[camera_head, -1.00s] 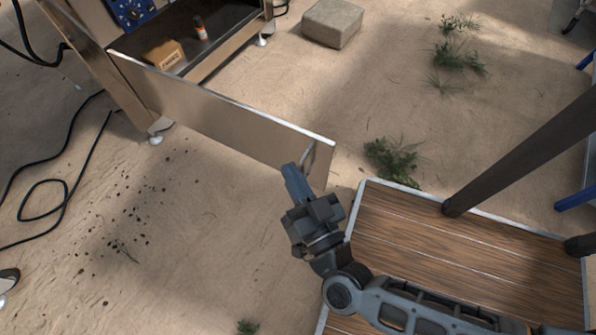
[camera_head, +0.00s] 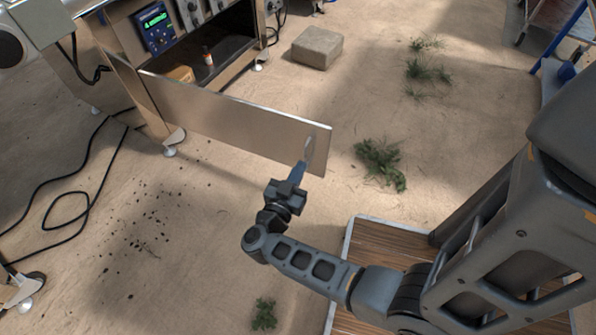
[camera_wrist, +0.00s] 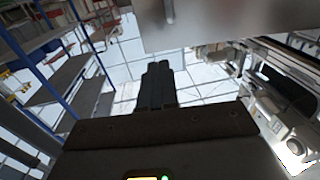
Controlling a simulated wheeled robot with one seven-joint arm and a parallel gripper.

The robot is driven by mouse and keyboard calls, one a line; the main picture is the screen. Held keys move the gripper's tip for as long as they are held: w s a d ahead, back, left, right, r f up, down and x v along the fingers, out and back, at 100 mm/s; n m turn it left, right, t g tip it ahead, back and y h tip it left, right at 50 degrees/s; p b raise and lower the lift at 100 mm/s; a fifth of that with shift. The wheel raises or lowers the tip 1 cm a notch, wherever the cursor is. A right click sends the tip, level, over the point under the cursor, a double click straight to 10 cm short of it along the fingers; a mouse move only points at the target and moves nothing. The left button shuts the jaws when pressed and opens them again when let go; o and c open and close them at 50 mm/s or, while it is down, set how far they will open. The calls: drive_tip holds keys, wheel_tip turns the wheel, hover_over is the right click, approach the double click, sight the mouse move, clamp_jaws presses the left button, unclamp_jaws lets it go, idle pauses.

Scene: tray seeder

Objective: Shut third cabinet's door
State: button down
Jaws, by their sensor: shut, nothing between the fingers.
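The cabinet door (camera_head: 225,116) is a plain metal panel standing open, swung out from the metal machine's lower compartment (camera_head: 222,62). Its free end points right, and a small handle (camera_head: 308,146) sits near that end. My gripper (camera_head: 303,166) is shut and empty at the free end of the door, close to the handle. I cannot tell whether the fingers touch the door. In the wrist view my closed fingers (camera_wrist: 157,75) point up the picture, and a pale metal panel, likely the door (camera_wrist: 210,20), spans the top with its handle (camera_wrist: 169,10).
Inside the compartment are a cardboard box (camera_head: 181,75) and a small bottle (camera_head: 208,57). A blue control panel (camera_head: 154,27) is above. A concrete block (camera_head: 317,47) and plants (camera_head: 380,163) lie on the sand. A black cable (camera_head: 70,197) lies at left. Sand in front of the door is mostly clear.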

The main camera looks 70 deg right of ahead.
sight(318, 133)
drive_tip(key=d, duration=0.3)
drive_tip(key=s+d+b, duration=0.1)
drive_tip(key=d, duration=0.7)
drive_tip(key=shift+s, duration=0.15)
